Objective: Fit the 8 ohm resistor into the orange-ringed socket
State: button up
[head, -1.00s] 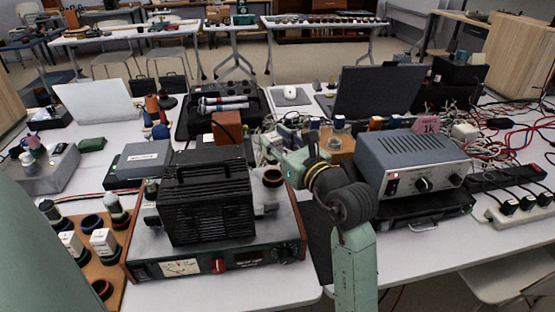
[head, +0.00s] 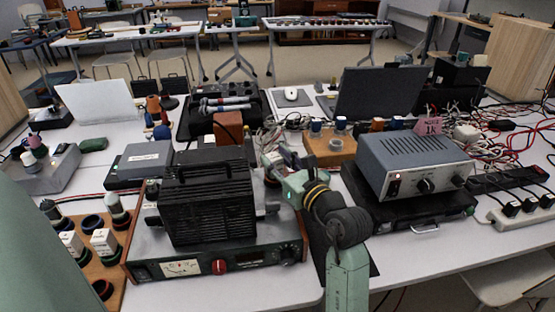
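My gripper (head: 274,160) is at the middle of the head view, behind the right side of the black-caged instrument (head: 212,205). Its fingertips are small and partly hidden, so I cannot tell whether it is open or holds anything. A dark round socket (head: 272,180) on the instrument's top right is mostly covered by my gripper; its ring colour is unclear. A wooden board (head: 74,222) at the left holds ringed sockets, including a reddish-ringed one (head: 102,289), and white-labelled parts (head: 103,241). No 8 ohm marking is legible.
A grey power unit (head: 413,165) stands on a black case right of my arm. A wooden block with pegs (head: 322,151) is behind my arm. Tangled cables (head: 490,160) and a power strip (head: 525,216) lie at the right. A laptop (head: 378,92) stands farther back.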

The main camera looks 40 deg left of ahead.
jog(key=o, duration=0.3)
jog(key=shift+r, duration=0.1)
jog(key=shift+r+p, duration=0.3)
jog(key=shift+d+f, duration=0.15)
jog(key=shift+d, duration=0.2)
jog(key=b+v, duration=0.3)
jog(key=v, duration=0.8)
jog(key=shift+s+d+b, duration=0.1)
jog(key=shift+s+b, duration=0.05)
jog(key=shift+b, duration=0.15)
jog(key=shift+d, duration=0.1)
